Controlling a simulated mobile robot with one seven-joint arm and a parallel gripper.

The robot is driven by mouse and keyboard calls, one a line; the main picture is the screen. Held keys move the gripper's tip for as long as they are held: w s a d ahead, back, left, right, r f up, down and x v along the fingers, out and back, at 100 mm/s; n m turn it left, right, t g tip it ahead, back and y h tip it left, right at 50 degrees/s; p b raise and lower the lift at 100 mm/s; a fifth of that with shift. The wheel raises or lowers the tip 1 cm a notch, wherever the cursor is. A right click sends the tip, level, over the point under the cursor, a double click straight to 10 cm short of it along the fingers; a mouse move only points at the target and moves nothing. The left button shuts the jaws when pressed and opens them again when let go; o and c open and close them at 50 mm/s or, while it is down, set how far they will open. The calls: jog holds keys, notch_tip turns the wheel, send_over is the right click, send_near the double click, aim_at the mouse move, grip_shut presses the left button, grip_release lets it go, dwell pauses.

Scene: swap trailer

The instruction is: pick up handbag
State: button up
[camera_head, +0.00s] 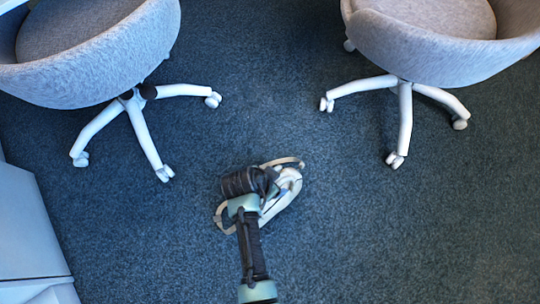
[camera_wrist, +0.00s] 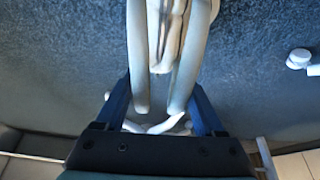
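The handbag (camera_head: 287,190) is pale, whitish, and lies on the blue carpet in the lower middle of the head view. A pale curved strap shows on both sides of my gripper. My gripper (camera_head: 279,181) is over the bag, partly covering it. In the wrist view, the blue fingers of my gripper (camera_wrist: 161,100) stand wide apart. Pale parts of the handbag (camera_wrist: 196,50), long and strap-like, lie between and in front of the fingers. The fingertips are hidden behind these parts. I cannot see the fingers pressing on the bag.
A grey chair (camera_head: 95,62) on a white wheeled base stands at the upper left, and another grey chair (camera_head: 440,50) at the upper right. A pale cabinet (camera_head: 28,230) is at the left edge. The carpet (camera_head: 400,230) to the right is clear.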

grip_shut()
jog(key=shift+w+r, duration=0.1)
jog(key=shift+r, duration=0.05)
